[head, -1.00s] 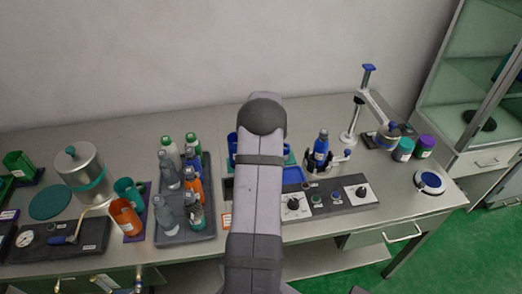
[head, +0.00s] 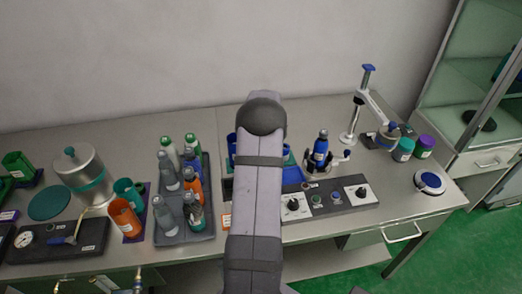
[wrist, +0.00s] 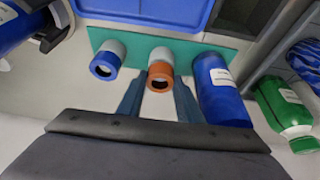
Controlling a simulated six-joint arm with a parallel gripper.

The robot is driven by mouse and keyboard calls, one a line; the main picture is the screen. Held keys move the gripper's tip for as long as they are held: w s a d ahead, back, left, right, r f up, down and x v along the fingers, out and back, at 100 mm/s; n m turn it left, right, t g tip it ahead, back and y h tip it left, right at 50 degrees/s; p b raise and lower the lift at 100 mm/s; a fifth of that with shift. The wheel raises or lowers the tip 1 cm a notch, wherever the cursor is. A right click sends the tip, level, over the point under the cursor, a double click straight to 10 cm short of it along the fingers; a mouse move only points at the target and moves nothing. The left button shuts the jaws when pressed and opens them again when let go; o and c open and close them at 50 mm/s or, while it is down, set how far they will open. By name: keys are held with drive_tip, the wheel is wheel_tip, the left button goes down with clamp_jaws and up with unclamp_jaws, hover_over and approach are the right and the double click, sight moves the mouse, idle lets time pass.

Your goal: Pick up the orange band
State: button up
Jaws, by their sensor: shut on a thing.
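The orange band (wrist: 159,70) shows in the wrist view at the end of a short pale grey cylinder, with a dark opening in its middle. My gripper (wrist: 160,84) has one finger on each side of it and is shut on it. I cannot tell whether the band is still touching the teal mat's post or slightly raised. In the head view my own arm hides the band and gripper.
A similar blue band (wrist: 104,66) is to the left on the teal mat (wrist: 132,46). A blue cylinder (wrist: 220,90) stands close to the right finger, with a green bottle (wrist: 283,105) beyond. A blue tray (wrist: 150,10) lies behind. A grey rack of bottles (head: 185,237) stands left of my arm.

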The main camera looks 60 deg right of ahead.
wheel_tip(320, 180, up, 9)
drive_tip(key=b, duration=0.2)
drive_tip(key=shift+r, duration=0.1)
idle(0.4)
wheel_tip(320, 180, up, 3)
drive_tip(key=shift+f+p, duration=0.15)
drive_tip(key=shift+p, duration=1)
